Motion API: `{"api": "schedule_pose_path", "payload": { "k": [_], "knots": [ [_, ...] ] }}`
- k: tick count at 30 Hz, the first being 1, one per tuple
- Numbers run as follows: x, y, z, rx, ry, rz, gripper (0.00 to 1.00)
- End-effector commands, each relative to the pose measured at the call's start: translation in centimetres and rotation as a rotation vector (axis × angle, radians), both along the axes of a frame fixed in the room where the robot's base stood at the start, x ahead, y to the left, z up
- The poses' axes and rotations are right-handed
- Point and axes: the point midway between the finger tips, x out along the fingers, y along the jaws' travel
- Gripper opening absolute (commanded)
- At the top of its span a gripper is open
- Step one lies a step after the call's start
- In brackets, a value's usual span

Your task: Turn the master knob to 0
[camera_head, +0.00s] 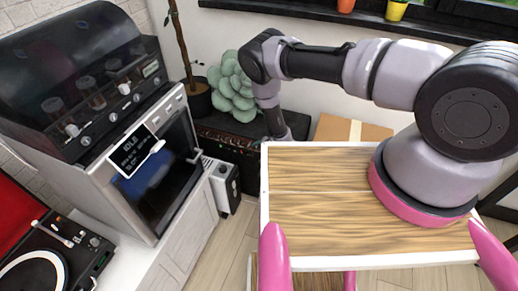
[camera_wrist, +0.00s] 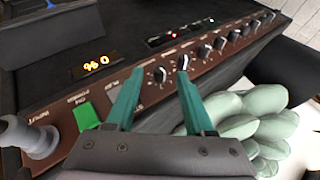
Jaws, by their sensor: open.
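A dark amplifier with a brown control panel (camera_wrist: 131,89) fills the wrist view, and its dark body (camera_head: 226,136) shows in the head view. A row of knobs runs along the panel. One knob (camera_wrist: 160,74) sits between the tips of my gripper (camera_wrist: 160,77), whose teal fingers are open. A second knob (camera_wrist: 184,63) is close to the right fingertip; contact is unclear. The knob labels are too small to read, so I cannot tell which one is the master knob. An amber display (camera_wrist: 95,64) appears to read "96 0". My fingers are hidden in the head view.
A green power switch (camera_wrist: 86,117) and an input plug (camera_wrist: 30,137) are left of my fingers. A leafy green plant (camera_wrist: 265,122) lies close on the right and shows above the amplifier (camera_head: 231,88). A cardboard box (camera_head: 335,129) stands right of the amplifier.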

Motion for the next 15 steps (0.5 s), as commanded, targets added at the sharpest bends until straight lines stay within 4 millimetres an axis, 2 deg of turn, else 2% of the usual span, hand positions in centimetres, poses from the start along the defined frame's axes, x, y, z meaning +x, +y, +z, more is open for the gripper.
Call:
{"api": "schedule_pose_path", "payload": {
  "k": [11,12,14,15],
  "knots": [
    [0.52,0.38,-0.61,0.001,0.000,-0.001,0.53],
    [0.52,0.38,-0.60,0.001,0.000,-0.001,0.50],
    [0.52,0.38,-0.60,0.001,0.000,-0.001,0.27],
    [0.51,0.38,-0.61,0.000,0.000,0.000,0.11]
  ]
}}
